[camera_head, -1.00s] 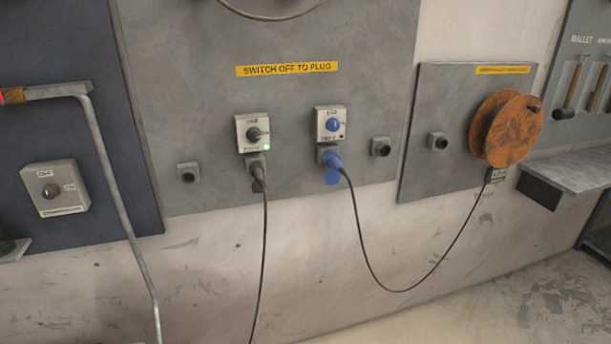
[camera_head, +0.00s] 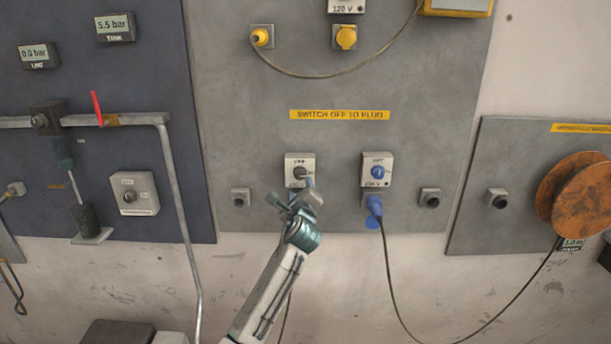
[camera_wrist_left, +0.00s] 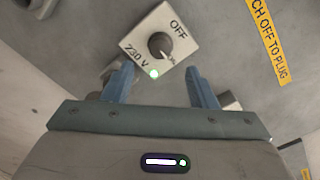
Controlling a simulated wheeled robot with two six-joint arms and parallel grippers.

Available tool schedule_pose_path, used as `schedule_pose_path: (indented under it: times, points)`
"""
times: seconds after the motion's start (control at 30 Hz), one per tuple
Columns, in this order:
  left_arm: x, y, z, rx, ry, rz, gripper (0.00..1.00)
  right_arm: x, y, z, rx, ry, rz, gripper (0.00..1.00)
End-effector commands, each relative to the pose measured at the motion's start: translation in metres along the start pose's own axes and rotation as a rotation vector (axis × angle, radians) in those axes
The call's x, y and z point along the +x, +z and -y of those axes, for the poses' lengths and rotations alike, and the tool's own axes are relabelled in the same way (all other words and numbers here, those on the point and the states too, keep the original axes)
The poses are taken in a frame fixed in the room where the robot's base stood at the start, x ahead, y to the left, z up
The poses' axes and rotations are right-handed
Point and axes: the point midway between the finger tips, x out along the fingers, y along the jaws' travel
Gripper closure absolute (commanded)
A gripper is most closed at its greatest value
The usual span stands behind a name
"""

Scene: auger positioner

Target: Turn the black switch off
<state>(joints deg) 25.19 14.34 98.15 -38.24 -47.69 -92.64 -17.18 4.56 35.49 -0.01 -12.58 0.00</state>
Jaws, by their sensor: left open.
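The black switch (camera_head: 299,172) is a dark knob on a pale box on the grey wall panel, under the yellow "SWITCH OFF TO PLUG" label. In the left wrist view the knob (camera_wrist_left: 160,45) shows near the top middle, with "OFF" and "230 V" lettering and a lit green lamp (camera_wrist_left: 154,73) on its box. My left gripper (camera_head: 305,190) is just in front of the box and partly covers it in the head view. Its two blue fingers (camera_wrist_left: 160,80) are apart and empty, with the knob beyond their tips. My right gripper is not in view.
A blue switch (camera_head: 377,172) with a blue plug (camera_head: 374,207) below it is to the right. Black sockets (camera_head: 430,198) flank the pair. A grey pipe (camera_head: 180,220) and a grey switch box (camera_head: 134,193) are to the left. An orange cable reel (camera_head: 577,195) is at the right.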

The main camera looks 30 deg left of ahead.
Motion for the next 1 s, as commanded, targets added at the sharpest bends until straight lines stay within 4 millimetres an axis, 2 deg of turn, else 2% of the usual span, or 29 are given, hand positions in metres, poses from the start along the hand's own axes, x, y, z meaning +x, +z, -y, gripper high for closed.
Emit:
schedule_pose_path:
  times: [0.2,0.43,0.6,0.9,1.0]
  points:
    - [0.042,0.002,0.002,0.001,0.002,0.0,0.48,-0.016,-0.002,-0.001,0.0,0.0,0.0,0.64]
    - [0.072,0.001,0.001,-0.001,0.002,0.0,0.48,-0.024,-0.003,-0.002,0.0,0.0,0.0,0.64]
    - [0.081,0.0,0.001,-0.001,0.0,-0.001,0.48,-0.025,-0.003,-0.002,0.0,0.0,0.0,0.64]
    - [0.082,0.0,0.0,-0.002,0.0,-0.001,0.48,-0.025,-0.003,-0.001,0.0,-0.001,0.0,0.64]
    - [0.082,0.0,0.0,-0.002,0.0,-0.001,0.68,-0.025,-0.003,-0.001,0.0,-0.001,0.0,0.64]
